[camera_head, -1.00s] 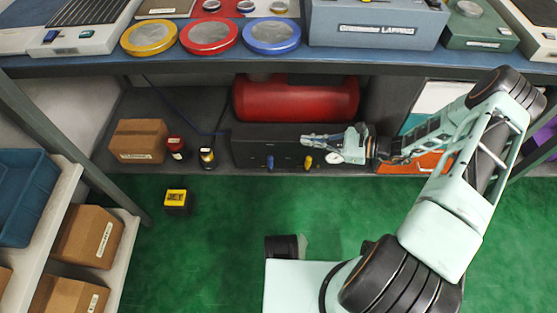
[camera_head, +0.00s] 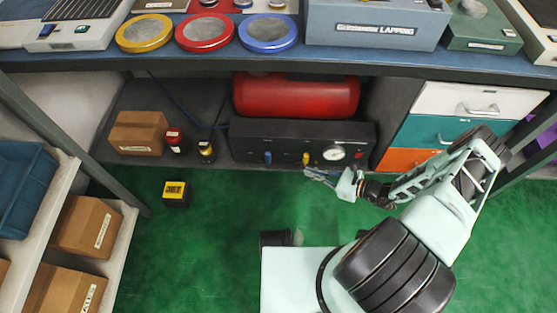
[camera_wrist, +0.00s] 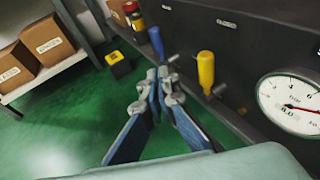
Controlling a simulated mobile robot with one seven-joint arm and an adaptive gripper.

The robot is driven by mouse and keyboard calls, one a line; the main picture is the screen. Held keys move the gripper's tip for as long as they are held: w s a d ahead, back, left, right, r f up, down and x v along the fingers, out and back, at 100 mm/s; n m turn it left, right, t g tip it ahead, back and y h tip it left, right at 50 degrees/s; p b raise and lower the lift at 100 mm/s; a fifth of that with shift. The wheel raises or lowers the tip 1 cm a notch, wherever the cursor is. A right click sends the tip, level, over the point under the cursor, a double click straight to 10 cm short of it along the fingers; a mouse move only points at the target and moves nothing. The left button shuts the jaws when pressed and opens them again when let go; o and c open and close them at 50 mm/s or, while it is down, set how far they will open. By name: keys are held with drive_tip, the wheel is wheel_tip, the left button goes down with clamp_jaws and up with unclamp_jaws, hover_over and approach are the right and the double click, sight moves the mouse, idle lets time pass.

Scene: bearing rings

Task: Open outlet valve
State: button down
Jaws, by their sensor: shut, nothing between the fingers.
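The black compressor panel (camera_head: 250,134) under the bench carries a blue valve handle (camera_head: 268,157) and a yellow valve handle (camera_head: 306,158). Both hang roughly vertical. In the wrist view the blue handle (camera_wrist: 157,43) is beyond my fingertips and the yellow handle (camera_wrist: 206,70) is to their right. Small white labels show above them, but I cannot read which valve is the outlet. My gripper (camera_head: 308,173) is shut and empty, just in front of and below the yellow handle. Its fingers (camera_wrist: 158,76) also show in the wrist view, apart from both handles.
A pressure gauge (camera_head: 334,152) and a red tank (camera_head: 295,97) are beside and above the valves. A cardboard box (camera_head: 138,133), a red bottle (camera_head: 174,140) and a dark bottle (camera_head: 206,151) stand left. A yellow-topped block (camera_head: 176,192) lies on the open green floor.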

drive_tip(key=b, duration=0.3)
approach(270, 159)
drive_tip(key=f+x, duration=0.1)
drive_tip(key=x, duration=0.4)
drive_tip(key=shift+w+a+r, duration=0.15)
drive_tip(key=shift+w+a, duration=0.35)
drive_tip(key=shift+w, duration=0.05)
drive_tip(key=shift+r, duration=0.15)
drive_tip(key=shift+a, duration=0.2)
